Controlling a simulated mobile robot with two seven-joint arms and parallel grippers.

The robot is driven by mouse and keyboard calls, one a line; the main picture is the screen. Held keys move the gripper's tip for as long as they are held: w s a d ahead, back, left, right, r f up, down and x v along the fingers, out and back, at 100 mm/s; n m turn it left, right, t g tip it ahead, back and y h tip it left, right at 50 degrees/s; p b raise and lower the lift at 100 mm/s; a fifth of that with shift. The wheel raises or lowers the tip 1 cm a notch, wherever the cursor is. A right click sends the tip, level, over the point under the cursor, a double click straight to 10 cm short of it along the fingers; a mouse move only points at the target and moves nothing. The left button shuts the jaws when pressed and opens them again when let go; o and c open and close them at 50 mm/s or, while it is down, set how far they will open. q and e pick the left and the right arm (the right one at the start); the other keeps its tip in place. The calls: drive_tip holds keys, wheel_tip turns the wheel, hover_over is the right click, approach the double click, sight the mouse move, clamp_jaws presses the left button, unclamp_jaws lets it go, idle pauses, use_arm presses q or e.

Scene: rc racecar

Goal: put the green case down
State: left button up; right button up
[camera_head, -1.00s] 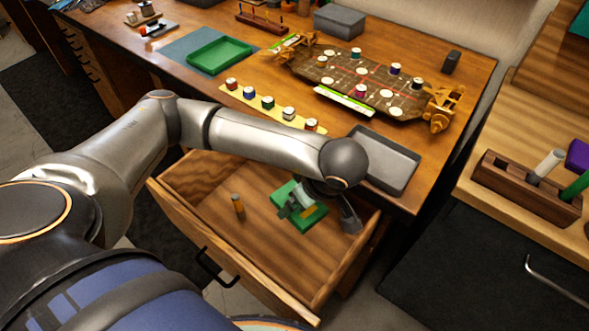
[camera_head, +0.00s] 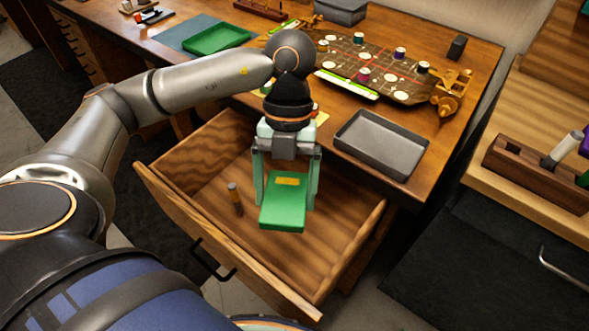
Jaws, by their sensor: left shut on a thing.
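The green case (camera_head: 283,212) is a flat green box with a yellow label on its top. My left gripper (camera_head: 285,190) points down and is shut on the case, with one finger along each side. The case is over the open wooden drawer (camera_head: 335,257). I cannot tell whether its underside touches the drawer floor. My right gripper does not show.
A small upright cylinder (camera_head: 234,197) stands in the drawer, left of the case. Above the drawer, the desk holds a grey tray (camera_head: 380,143), a game-board-like car chassis (camera_head: 372,65) and a green tray (camera_head: 216,39). The drawer's right part is clear.

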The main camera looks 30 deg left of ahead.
use_arm(q)
drive_tip(key=shift+s+r+n+h, duration=0.15)
drive_tip(key=shift+r+n+h, duration=0.05)
drive_tip(key=shift+n, duration=0.35)
drive_tip(key=shift+s+r+n+h, duration=0.15)
drive_tip(key=shift+n+h, duration=0.05)
drive_tip(key=shift+n, duration=0.35)
drive_tip(key=shift+f, duration=0.1)
drive_tip(key=b, duration=0.4)
hover_over(288, 268)
drive_tip(key=w, duration=0.1)
drive_tip(key=shift+n+t, duration=0.3)
drive_tip(key=f, duration=1.5)
drive_tip(key=a+f, duration=0.1)
drive_tip(key=f, duration=0.7)
drive_tip(key=shift+f, duration=0.5)
wheel_tip(288, 268, down, 4)
drive_tip(key=shift+r, duration=0.25)
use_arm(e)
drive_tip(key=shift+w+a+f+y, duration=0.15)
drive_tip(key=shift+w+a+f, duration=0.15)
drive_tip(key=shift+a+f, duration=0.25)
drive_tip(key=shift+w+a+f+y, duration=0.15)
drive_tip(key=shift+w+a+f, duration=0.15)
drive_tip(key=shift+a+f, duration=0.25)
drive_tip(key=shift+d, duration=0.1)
use_arm(q)
drive_tip(key=shift+f, duration=0.15)
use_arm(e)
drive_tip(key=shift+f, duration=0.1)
